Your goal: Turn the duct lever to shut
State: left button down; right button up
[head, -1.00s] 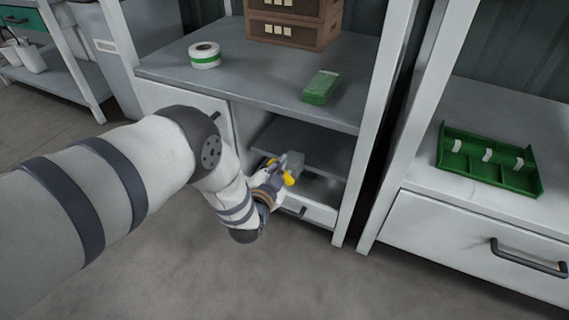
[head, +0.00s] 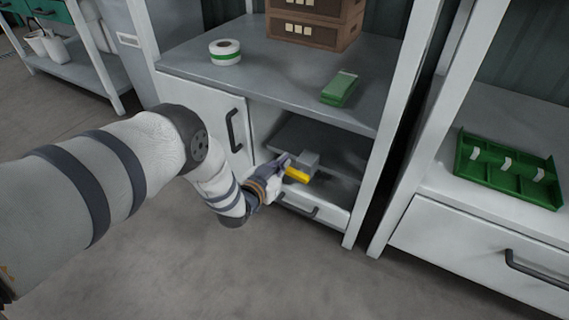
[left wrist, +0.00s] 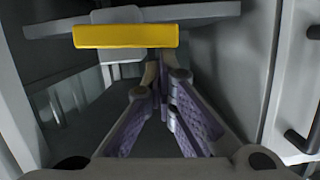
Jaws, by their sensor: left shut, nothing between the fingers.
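The duct lever, a yellow bar (head: 297,175), sits in front of a grey box-like duct body (head: 312,158) in the open bay under the shelf. In the left wrist view the yellow bar (left wrist: 125,36) lies roughly level across the picture, above and left of the fingertips. My left gripper (head: 285,163) is just left of the bar in the head view. Its fingers (left wrist: 157,75) come together at the tips, shut and empty. I cannot tell whether the fingertips touch the bar. My right gripper is not in view.
The bay is bounded by a shelf (head: 260,75) above, a white door with a dark handle (head: 234,131) at left and a drawer (head: 318,207) below. A green box (head: 340,88), tape roll (head: 225,52) and brown crates (head: 314,22) stand on the shelf. A green tray (head: 508,170) sits right.

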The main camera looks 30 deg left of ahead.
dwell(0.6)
pick_arm(q)
jog(key=s+r+p, duration=0.6)
jog(key=s+p, duration=0.1)
jog(key=s, duration=0.2)
jog(key=shift+s+r, duration=0.15)
jog(key=shift+s, duration=0.25)
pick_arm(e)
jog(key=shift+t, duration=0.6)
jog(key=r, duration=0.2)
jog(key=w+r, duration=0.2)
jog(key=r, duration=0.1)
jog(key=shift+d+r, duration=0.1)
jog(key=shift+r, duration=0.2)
